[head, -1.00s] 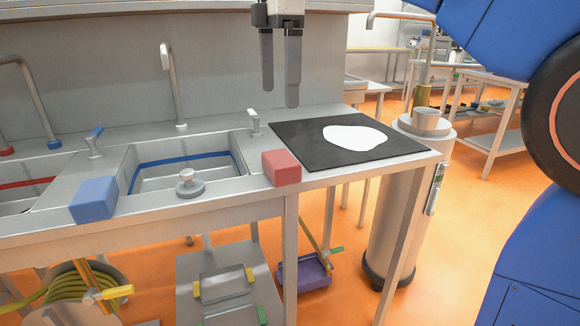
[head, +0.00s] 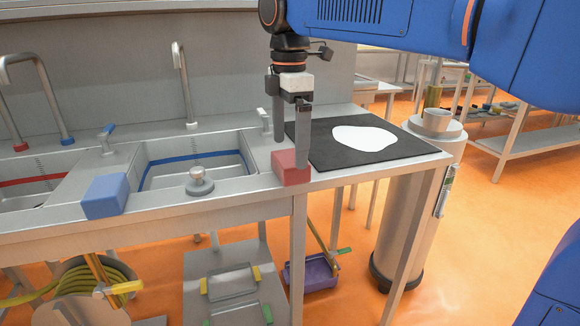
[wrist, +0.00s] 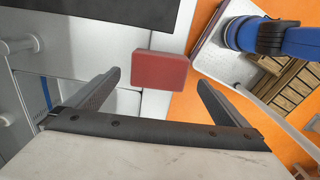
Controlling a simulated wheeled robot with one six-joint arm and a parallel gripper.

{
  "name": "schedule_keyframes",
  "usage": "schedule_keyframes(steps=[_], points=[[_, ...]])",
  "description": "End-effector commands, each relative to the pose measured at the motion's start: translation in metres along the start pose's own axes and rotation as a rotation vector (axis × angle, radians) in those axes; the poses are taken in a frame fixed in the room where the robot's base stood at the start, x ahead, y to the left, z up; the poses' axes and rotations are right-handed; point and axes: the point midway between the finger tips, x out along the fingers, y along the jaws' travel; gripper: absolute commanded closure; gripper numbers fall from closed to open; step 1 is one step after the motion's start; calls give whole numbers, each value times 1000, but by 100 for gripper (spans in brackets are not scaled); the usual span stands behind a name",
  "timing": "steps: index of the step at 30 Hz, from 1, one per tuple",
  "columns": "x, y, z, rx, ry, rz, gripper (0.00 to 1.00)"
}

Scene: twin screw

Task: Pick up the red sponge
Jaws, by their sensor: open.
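The red sponge (head: 288,170) is a block on the front rim of the steel counter, right of the sink basin. It also shows in the wrist view (wrist: 160,72), ahead of the fingers and roughly centred between the tips. My gripper (head: 290,152) points down over the sponge in the head view, with its fingers apart. One fingertip overlaps the sponge's upper right part in that view; I cannot tell if it touches. In the wrist view my gripper (wrist: 158,80) is open, with nothing held between the fingers.
A blue sponge (head: 105,196) sits on the rim left of the basin. A grey stopper (head: 200,184) stands at the basin's front. A black mat (head: 335,153) with a white patch lies right of the red sponge. A faucet (head: 185,85) rises behind the basin.

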Motion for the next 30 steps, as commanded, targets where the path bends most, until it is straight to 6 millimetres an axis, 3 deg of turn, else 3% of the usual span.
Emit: schedule_keyframes(steps=[10, 20, 26, 30], points=[[43, 2, 3, 0, 0, -1, 0], [49, 2, 3, 0, 0, 0, 0], [49, 2, 3, 0, 0, 0, 44], [49, 2, 3, 0, 0, 0, 44]])
